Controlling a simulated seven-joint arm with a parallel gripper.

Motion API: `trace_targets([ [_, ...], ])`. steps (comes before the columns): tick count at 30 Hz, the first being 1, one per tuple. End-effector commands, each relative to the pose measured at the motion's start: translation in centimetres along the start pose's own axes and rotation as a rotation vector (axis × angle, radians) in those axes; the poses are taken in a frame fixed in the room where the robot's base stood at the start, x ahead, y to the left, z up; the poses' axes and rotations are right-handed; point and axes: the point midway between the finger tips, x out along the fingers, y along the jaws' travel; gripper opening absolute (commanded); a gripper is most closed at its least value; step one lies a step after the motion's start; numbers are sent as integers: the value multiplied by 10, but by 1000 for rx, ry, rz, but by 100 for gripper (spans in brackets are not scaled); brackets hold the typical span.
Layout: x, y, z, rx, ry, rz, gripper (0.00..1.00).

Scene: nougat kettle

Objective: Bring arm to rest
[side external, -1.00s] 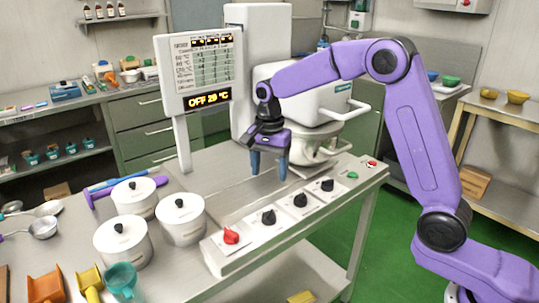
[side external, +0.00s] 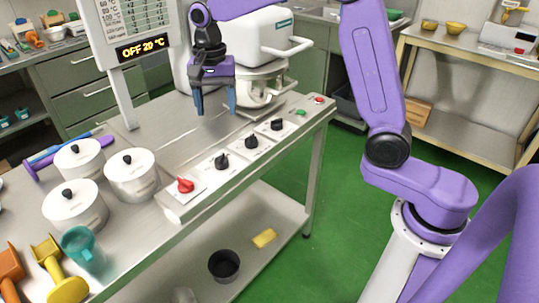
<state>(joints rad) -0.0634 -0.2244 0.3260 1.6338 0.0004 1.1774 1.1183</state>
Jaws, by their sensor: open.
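My gripper (side external: 214,103) is open and empty, fingers pointing down. It hangs above the steel table (side external: 185,140), in front of the white kettle machine (side external: 262,40) and behind the row of knobs. My purple arm reaches in from the right, its upper part cut off by the top edge of the view. The display panel (side external: 128,30) reads "OFF 20 °C". A red knob (side external: 185,185) and several black knobs, one of them a black knob (side external: 222,161), line the table's front edge. A green button (side external: 300,112) and a red button (side external: 319,99) sit at the right end.
Several lidded white pots, one a white pot (side external: 131,175), stand at the left. A teal jug (side external: 83,249), a yellow scoop (side external: 59,270) and an orange scoop (side external: 10,270) are nearer. A black bowl (side external: 224,265) is on the lower shelf. The green floor (side external: 300,255) is open at right.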

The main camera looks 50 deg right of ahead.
Motion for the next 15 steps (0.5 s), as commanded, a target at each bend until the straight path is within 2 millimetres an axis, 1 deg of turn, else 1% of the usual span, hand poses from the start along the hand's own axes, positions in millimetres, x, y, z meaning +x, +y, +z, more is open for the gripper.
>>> trace_targets([
  [1,-1,6,10,-72,0,-1,67],
  [8,-1,34,51,-396,2,-6,67],
  [15,2,77,90,-733,4,-10,67],
])
